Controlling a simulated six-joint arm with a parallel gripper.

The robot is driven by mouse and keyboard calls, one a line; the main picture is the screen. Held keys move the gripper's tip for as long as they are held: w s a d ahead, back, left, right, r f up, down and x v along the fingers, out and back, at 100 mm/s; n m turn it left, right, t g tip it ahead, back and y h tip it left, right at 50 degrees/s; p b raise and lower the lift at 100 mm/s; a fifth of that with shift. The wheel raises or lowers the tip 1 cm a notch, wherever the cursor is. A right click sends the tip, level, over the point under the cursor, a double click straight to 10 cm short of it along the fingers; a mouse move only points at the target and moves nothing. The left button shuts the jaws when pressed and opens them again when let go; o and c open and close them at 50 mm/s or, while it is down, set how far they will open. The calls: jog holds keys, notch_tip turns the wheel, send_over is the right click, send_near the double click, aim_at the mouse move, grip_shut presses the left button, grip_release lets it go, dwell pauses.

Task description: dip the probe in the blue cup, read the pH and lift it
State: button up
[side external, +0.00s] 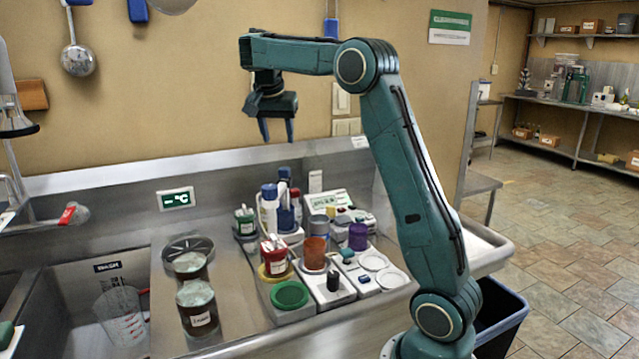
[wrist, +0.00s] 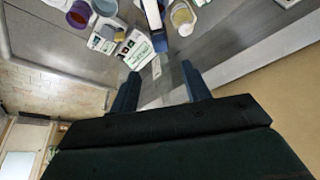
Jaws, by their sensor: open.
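My gripper (side external: 277,138) is open and empty, pointing down high above the back of the steel counter. In the wrist view its two fingers (wrist: 160,76) stand apart with nothing between them. A blue cup (side external: 286,219) stands among the bottles in the side view, well below my gripper. Something slim and dark blue rises from it; I cannot tell whether that is the probe. A pale meter with a greenish display (side external: 336,200) lies right of the cup, and seems to show in the wrist view (wrist: 136,47). Its reading is too small to make out.
Blue-capped bottles (side external: 269,207) crowd around the blue cup. Dark jars (side external: 197,307) stand left, beside a sink with a measuring jug (side external: 120,316). The air around my gripper is clear.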

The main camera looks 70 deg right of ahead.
aim_at(284, 169)
jog(key=shift+x, duration=5.55)
grip_shut()
